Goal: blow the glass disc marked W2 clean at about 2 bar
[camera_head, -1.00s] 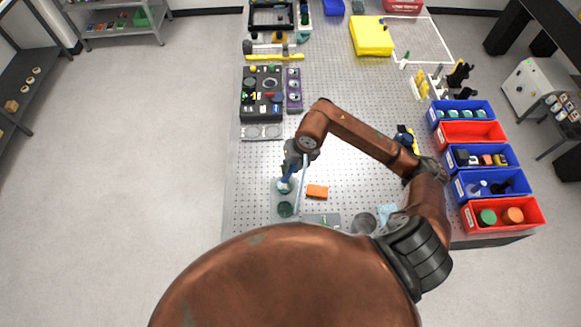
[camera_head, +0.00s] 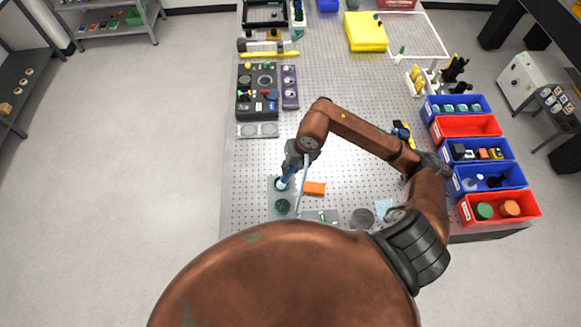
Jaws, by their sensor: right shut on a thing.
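My right gripper (camera_head: 290,166) is shut on a blue tool (camera_head: 286,176), which points down. A thin light-blue line (camera_head: 303,185) runs down beside it. Below is a grey plate (camera_head: 271,197) with two dark green round spots that look like glass discs. The tool's tip is over or close to the upper disc (camera_head: 279,186), partly covering it. The lower disc (camera_head: 282,206) is uncovered. I cannot read any W2 mark, tell the exact gap, or read a pressure. My left gripper is not in view.
An orange block (camera_head: 314,188) lies right of the plate. A dark instrument panel (camera_head: 257,105) and a plate with two pale discs (camera_head: 259,130) are farther back. Red and blue bins (camera_head: 466,126) line the right edge. The perforated table (camera_head: 345,88) is clear in the middle.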

